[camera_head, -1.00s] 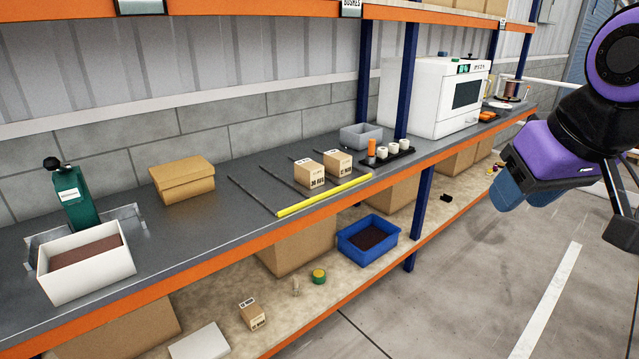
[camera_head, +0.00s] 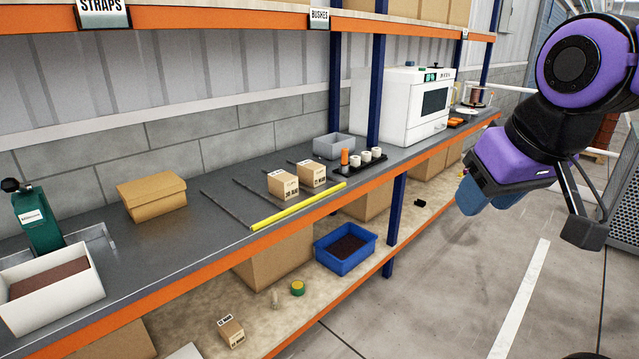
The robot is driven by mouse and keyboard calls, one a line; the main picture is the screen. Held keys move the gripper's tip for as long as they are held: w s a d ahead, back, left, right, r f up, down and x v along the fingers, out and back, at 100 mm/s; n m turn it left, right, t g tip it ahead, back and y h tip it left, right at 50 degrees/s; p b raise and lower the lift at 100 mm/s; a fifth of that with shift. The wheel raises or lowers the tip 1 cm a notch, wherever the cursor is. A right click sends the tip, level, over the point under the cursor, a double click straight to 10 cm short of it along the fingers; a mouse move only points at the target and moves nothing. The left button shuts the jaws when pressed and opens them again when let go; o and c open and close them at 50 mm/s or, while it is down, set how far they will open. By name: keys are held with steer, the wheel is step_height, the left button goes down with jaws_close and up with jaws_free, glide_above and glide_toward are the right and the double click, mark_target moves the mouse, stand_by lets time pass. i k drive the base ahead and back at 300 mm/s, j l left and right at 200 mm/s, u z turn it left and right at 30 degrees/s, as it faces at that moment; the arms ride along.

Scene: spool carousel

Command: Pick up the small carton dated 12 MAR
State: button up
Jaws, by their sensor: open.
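Two small brown cartons stand side by side on the grey upper bench top, a left one (camera_head: 283,185) and a right one (camera_head: 312,174). Both have printed labels, too small to read with certainty. A third small carton (camera_head: 231,332) stands on the lower shelf near the bottom of the view, with a label on top and print on its side; its date is also unclear. My gripper (camera_head: 484,194) hangs at the right, over the floor in front of the racking, open and empty, well apart from all three cartons.
A yellow strip (camera_head: 298,206) runs along the bench edge before the cartons. A black tray (camera_head: 361,167) with rollers and a grey bin (camera_head: 333,146) are nearby. A blue bin (camera_head: 345,252) sits below. A blue upright (camera_head: 395,225) supports the front edge. The floor aisle is clear.

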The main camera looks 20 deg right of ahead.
mark_target(312, 174)
steer(key=i+l, duration=0.15)
steer(key=i, duration=0.3)
steer(key=i+l+u, duration=0.1)
steer(key=i, duration=0.35)
steer(key=i+l, duration=0.3)
steer(key=i, duration=0.2)
steer(key=i+l+u, duration=0.1)
steer(key=i, duration=0.35)
steer(key=i+l, duration=0.3)
steer(key=i, duration=0.15)
steer(key=u, duration=0.05)
